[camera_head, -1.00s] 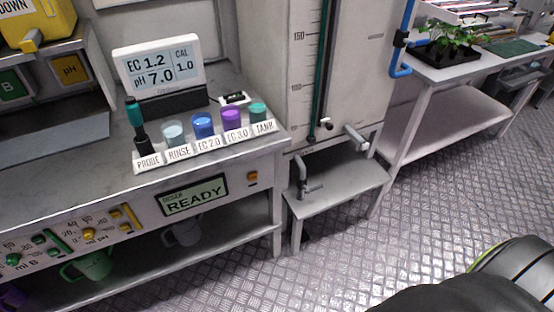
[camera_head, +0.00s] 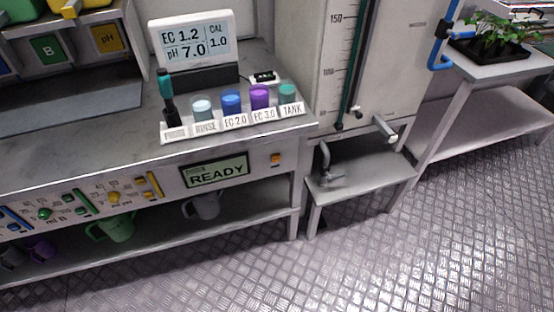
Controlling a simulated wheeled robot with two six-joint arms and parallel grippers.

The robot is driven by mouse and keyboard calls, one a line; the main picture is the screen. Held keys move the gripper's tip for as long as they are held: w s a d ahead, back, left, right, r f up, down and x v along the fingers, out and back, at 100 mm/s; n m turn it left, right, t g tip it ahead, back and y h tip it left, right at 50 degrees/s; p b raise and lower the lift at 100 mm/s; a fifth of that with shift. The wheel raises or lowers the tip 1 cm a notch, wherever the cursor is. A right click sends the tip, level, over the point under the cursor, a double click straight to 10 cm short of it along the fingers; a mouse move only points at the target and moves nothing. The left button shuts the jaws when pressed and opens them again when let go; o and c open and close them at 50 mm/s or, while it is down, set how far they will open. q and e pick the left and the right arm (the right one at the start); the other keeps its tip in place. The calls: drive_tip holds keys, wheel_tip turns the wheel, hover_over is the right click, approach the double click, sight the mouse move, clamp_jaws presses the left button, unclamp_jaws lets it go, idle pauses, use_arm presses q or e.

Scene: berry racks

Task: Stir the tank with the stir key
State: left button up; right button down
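The tank (camera_head: 395,60) is the tall white body at the upper right, with a level scale and a dark green sight tube on its front. A small orange key (camera_head: 277,159) sits on the bench front, right of a dosing display (camera_head: 214,173) that reads READY. I see no legible label on this key, so I cannot tell if it is the stir key. A cup marked TANK (camera_head: 288,93) stands at the right end of the cup row. Neither of my grippers is in view.
A meter (camera_head: 192,48) on the bench reads EC 1.2, pH 7.0. A probe (camera_head: 167,96) stands left of the cups. Jugs sit on the lower shelf. The metal floor (camera_head: 400,260) is clear.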

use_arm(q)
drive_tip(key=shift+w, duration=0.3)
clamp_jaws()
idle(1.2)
